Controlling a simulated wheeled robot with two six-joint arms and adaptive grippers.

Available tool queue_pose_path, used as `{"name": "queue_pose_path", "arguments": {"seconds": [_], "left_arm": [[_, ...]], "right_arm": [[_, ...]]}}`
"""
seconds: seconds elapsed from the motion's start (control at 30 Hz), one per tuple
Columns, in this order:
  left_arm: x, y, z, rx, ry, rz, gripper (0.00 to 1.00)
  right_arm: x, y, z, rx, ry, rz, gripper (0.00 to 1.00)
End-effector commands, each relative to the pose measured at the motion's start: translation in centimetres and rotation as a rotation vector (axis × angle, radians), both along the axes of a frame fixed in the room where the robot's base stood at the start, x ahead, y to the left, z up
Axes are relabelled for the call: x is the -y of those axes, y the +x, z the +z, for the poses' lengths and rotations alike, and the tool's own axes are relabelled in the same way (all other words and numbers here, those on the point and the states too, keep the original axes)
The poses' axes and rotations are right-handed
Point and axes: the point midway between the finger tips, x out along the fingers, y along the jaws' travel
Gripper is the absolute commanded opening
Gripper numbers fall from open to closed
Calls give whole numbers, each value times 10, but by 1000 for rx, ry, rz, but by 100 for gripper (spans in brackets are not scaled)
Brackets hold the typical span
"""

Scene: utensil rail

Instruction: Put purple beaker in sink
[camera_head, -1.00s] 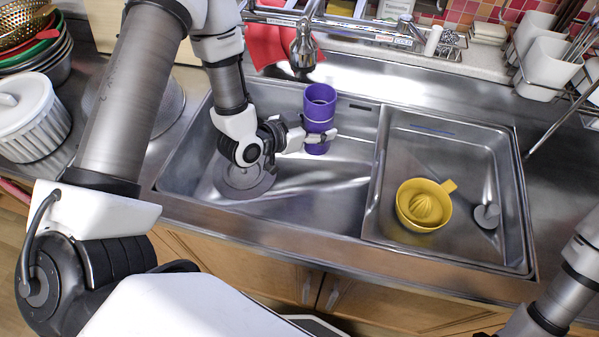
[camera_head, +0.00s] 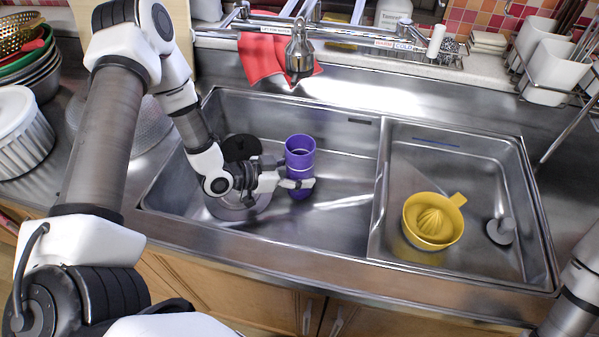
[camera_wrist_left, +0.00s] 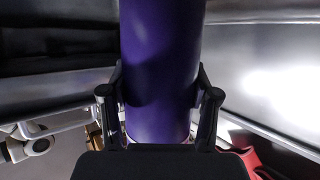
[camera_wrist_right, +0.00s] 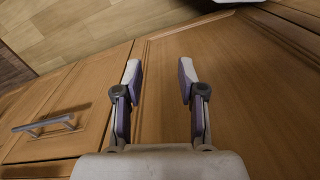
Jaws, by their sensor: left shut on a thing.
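The purple beaker (camera_head: 300,155) is upright in the head view, over the left basin of the steel sink (camera_head: 345,225). My left gripper (camera_head: 297,184) is shut around its lower part. In the left wrist view the purple beaker (camera_wrist_left: 162,70) stands between the two fingers (camera_wrist_left: 160,105). I cannot tell whether the beaker's base touches the basin floor. My right gripper (camera_wrist_right: 160,82) shows in the right wrist view, open and empty in front of a wooden cabinet.
A yellow citrus juicer (camera_head: 432,221) sits in the right basin beside a grey drain piece (camera_head: 501,230). A white ribbed pot (camera_head: 22,130) stands at the left.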

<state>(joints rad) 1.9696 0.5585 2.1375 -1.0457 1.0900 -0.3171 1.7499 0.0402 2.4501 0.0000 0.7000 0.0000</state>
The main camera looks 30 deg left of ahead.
Motion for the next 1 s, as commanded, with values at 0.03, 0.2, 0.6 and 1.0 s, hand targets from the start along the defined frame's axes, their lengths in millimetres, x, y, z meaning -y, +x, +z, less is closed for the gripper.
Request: {"name": "queue_pose_path", "arguments": {"seconds": [0.03, 0.2, 0.6, 1.0], "left_arm": [[0, 0, 0, 0, 0, 1, 19], [0, 0, -3, -1, 0, 0, 64], [0, 0, 1, -1, 0, 1, 86], [-34, -40, 26, 0, -5, 8, 86]], "right_arm": [[0, 0, 0, 0, 0, 0, 40], [0, 0, -2, 0, 0, 0, 40], [0, 0, 0, 0, 0, 0, 40], [0, 0, 16, 0, 0, 0, 40]]}}
